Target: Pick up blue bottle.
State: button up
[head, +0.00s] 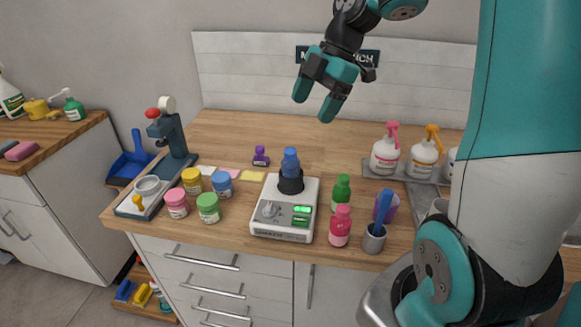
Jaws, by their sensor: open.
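The blue bottle (290,161) stands upright in a black cup-like holder (290,182) on top of the white scale (268,222); the holder hides its lower part. My gripper (314,112) is open and empty, high above the counter, with its fingers pointing down. In the picture it is above and a little right of the blue bottle, and clearly apart from it.
Near the scale stand a purple bottle (261,157), a green bottle (341,192), a pink bottle (340,227) and a grey cup (373,239). Several jars (209,207) stand left. Pump bottles (385,154) stand right. The counter's back (240,125) is clear.

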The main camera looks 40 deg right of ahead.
aim_at(287, 159)
jog(key=x, duration=0.8)
jog(key=shift+a+f+p, duration=0.15)
jog(key=shift+f+p, duration=0.05)
jog(key=shift+p, duration=0.15)
jog(key=shift+p+x, duration=0.7)
jog(key=shift+x, duration=2.15)
jog(key=shift+f, duration=0.1)
jog(key=c, duration=1.1)
